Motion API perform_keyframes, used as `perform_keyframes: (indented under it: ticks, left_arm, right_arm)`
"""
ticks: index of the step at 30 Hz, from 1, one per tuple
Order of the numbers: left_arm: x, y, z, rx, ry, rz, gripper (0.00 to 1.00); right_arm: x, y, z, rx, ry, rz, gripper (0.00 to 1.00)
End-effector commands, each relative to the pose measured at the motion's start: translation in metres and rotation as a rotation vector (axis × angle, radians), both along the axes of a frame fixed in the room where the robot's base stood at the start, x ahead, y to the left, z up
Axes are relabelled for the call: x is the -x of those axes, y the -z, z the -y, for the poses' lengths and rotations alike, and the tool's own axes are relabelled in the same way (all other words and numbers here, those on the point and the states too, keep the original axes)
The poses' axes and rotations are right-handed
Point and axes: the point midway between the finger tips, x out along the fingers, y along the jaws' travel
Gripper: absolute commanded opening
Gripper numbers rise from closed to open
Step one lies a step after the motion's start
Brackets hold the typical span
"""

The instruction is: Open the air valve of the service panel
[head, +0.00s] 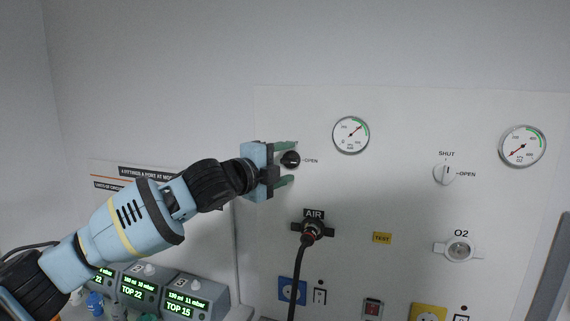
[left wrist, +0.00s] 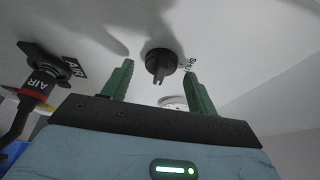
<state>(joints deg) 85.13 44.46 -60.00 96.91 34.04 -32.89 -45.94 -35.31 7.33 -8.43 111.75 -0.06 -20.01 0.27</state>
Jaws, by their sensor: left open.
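The black air valve knob (head: 290,159) is on the white service panel, with an OPEN label to its right. In the left wrist view the knob (left wrist: 160,62) lies ahead of and between the two green fingers, with part of a SHUT label beside it. My left gripper (head: 285,165) is open, its fingers above and below the knob; I see no clear contact. Which way the knob points is hard to tell. The gripper hides part of the panel around the knob. My right gripper is not in view.
The AIR outlet (head: 311,231) with a black hose hangs below. A gauge (head: 351,135) sits right of the knob. The O2 knob (head: 444,173), O2 outlet (head: 460,250) and second gauge (head: 522,146) are farther right. Ventilators (head: 191,304) stand at lower left.

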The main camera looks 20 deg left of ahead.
Motion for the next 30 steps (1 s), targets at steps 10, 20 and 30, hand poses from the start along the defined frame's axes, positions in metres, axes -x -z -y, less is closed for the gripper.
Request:
perform_keyframes:
  ticks: [10,20,30]
  left_arm:
    - [0.042,0.001,-0.021,-0.003,-0.002,-0.001,0.58]
    - [0.067,0.001,-0.031,-0.002,-0.001,-0.001,0.58]
    - [0.067,0.000,-0.031,-0.001,-0.001,0.000,0.58]
  right_arm:
    - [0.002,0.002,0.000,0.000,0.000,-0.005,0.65]
    - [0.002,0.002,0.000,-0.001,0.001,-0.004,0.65]
    - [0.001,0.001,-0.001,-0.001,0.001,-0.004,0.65]
